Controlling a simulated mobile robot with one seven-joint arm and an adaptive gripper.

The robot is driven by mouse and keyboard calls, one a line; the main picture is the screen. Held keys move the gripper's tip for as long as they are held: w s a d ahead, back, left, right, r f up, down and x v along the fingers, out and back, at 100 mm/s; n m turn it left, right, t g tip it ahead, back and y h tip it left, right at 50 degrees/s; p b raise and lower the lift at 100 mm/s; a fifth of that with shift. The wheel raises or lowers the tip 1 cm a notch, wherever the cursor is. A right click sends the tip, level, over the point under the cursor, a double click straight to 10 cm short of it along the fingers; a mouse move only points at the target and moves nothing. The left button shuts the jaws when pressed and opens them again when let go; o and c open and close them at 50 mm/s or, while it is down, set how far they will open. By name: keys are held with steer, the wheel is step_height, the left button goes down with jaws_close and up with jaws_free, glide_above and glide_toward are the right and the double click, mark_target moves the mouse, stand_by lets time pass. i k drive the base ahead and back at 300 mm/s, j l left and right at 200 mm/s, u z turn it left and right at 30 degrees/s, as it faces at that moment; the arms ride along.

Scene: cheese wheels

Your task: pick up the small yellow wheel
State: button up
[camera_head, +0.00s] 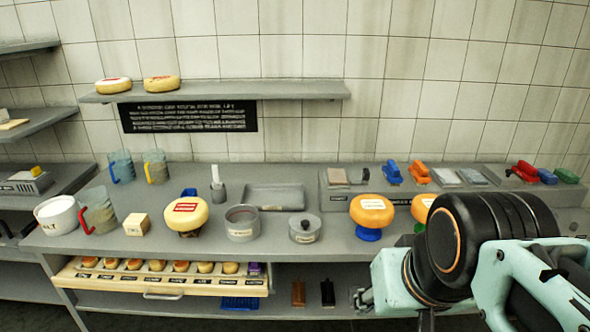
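A pale yellow wheel with a red label (187,213) sits on a dark stand on the counter, left of centre. Several small yellow-orange wheels (205,267) stand in a row in a pulled-out wooden drawer (165,290) below the counter's front edge. Two more yellow wheels lie on the wall shelf, one at the left (113,85) and one to its right (161,83). I cannot tell which is the small yellow wheel. My arm fills the lower right, apart from these wheels. A small part at its left edge may be my gripper (364,298); its fingers are not clear.
Orange wheels on stands (371,210) sit near my arm, one partly hidden by it. A white pot (56,215), jugs (98,211), a cheese block (137,224), a round tin (242,223) and a lidded tin (305,229) crowd the counter. A grey tray (274,197) looks empty.

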mark_target(189, 213)
steer(key=u, duration=1.35)
steer(key=i+j, duration=0.25)
steer(key=j, duration=0.15)
steer(key=i+j, duration=0.25)
steer(key=j, duration=0.15)
steer(key=i+j, duration=0.3)
steer(key=j, duration=0.15)
steer(key=i+j+z, duration=0.1)
steer(key=z, duration=0.25)
steer(key=j+z, duration=0.3)
steer(key=i+j+z, duration=0.1)
steer(key=z, duration=0.5)
